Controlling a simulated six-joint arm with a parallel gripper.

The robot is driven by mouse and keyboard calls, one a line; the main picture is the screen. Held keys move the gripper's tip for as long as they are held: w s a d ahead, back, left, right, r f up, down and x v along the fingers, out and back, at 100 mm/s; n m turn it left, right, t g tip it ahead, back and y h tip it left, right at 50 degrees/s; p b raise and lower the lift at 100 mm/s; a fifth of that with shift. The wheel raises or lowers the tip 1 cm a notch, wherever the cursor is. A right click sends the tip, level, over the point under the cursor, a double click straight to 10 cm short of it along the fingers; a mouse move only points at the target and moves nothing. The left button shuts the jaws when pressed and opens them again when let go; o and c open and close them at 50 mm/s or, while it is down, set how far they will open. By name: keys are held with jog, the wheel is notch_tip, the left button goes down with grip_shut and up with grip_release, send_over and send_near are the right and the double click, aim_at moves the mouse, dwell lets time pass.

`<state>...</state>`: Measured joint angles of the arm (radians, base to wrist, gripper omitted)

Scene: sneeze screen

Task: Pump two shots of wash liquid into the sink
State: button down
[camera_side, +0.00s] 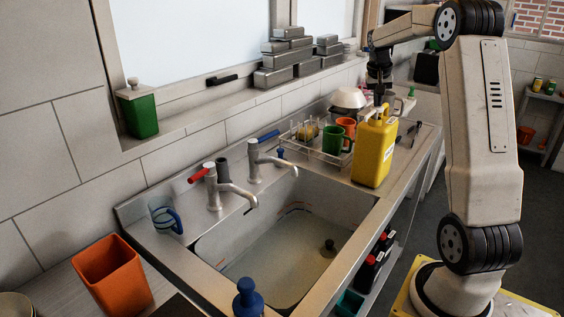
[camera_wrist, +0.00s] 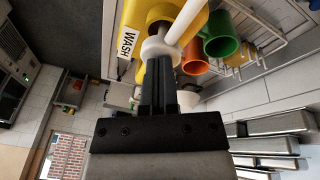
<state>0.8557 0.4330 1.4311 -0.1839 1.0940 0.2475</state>
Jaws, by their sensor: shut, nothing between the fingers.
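A yellow wash liquid jug (camera_side: 373,152) stands upright on the right side of the sink counter, near the front edge. Its WASH label (camera_wrist: 126,52) shows in the wrist view. My gripper (camera_side: 380,97) is shut and points down right above the jug's pump head (camera_wrist: 160,48). Its fingers (camera_wrist: 158,75) appear to meet or overlap the white pump head; whether they touch cannot be told. The pump's pale spout (camera_wrist: 187,22) reaches out beside the fingers. The sink (camera_side: 285,250) is left of the jug and holds some cloudy liquid with a dark plug-like piece (camera_side: 328,247).
A dish rack (camera_side: 318,148) with green (camera_side: 333,139) and orange (camera_side: 346,126) mugs stands behind the jug. Red-handled (camera_side: 208,180) and blue-handled (camera_side: 262,152) taps overhang the sink. An orange bin (camera_side: 113,274) stands at left. Dark bottles (camera_side: 370,268) sit below the counter.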

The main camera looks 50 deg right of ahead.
jog(key=shift+r, duration=0.3)
dwell(0.4)
jog(key=shift+d+v, duration=0.25)
jog(key=shift+v, duration=0.75)
jog(key=shift+r, duration=0.4)
jog(key=shift+d+v, duration=0.2)
jog(key=shift+v, duration=0.55)
jog(key=shift+d+v, duration=0.15)
jog(key=shift+v, duration=0.6)
jog(key=shift+d+v, duration=0.2)
jog(key=shift+v, duration=0.55)
jog(key=shift+r, duration=0.1)
